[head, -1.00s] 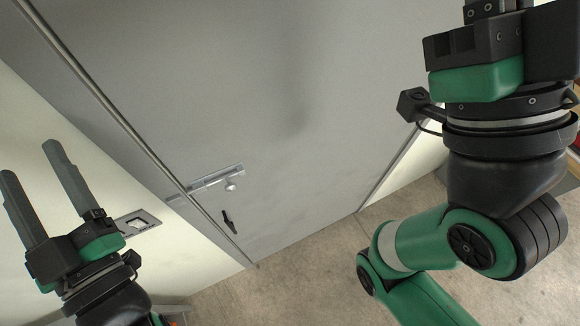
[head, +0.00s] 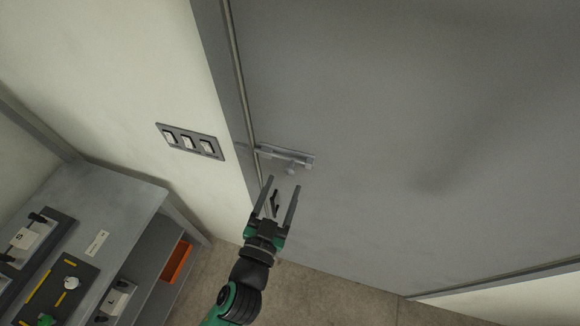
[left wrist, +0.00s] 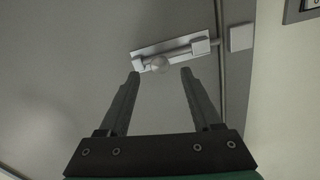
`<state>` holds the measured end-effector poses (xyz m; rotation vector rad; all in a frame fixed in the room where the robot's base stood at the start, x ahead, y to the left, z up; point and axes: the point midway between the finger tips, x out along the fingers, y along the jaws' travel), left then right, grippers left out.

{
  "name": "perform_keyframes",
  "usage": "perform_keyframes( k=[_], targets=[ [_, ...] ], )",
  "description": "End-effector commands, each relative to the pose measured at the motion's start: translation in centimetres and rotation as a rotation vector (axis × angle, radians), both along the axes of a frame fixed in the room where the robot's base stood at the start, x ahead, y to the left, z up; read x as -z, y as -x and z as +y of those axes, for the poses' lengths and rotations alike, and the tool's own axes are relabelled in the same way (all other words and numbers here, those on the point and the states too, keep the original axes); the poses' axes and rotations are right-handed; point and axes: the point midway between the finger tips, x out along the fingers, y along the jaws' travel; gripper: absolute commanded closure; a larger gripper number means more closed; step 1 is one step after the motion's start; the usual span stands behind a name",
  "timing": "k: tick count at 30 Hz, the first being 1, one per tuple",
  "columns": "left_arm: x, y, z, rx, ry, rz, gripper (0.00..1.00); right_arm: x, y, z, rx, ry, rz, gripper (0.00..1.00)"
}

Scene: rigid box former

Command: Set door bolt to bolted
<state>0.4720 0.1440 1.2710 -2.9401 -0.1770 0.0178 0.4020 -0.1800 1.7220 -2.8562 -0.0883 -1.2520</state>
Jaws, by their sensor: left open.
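The door bolt (head: 286,154) is a light grey metal bar on a plate near the left edge of the grey door, with a round knob (head: 292,169) hanging below it. The left wrist view also shows the bolt plate (left wrist: 150,49), the knob (left wrist: 160,65) and a square keeper (left wrist: 241,37) on the frame side. My left gripper (head: 283,182) is open and empty just below the bolt. In the left wrist view its fingertips (left wrist: 161,74) stand either side of the knob, with no visible contact. My right gripper is out of view.
A switch panel (head: 190,141) is on the wall to the left. A grey bench (head: 128,190) with several fixtures and an orange bin (head: 177,262) stands lower left.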

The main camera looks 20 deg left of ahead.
Motion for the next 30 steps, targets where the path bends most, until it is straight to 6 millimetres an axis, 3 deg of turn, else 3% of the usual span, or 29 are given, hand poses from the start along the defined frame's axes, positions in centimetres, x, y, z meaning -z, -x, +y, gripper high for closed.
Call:
perform_keyframes(
  k=[3, 9, 19, 30],
  targets=[
    [-0.2, -2.7, 0.4, -0.003, 0.0, -0.001, 0.34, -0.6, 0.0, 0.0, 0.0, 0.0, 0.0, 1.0],
    [-0.1, -5.4, 0.7, -0.002, 0.0, 0.0, 0.34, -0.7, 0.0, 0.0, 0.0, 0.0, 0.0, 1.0],
    [0.0, -5.9, 0.7, 0.0, 0.0, 0.0, 0.36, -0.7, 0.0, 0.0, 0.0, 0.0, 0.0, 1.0],
    [0.0, -5.9, 0.7, 0.0, 0.0, 0.0, 1.0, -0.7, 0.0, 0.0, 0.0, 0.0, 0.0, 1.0]
  ],
)
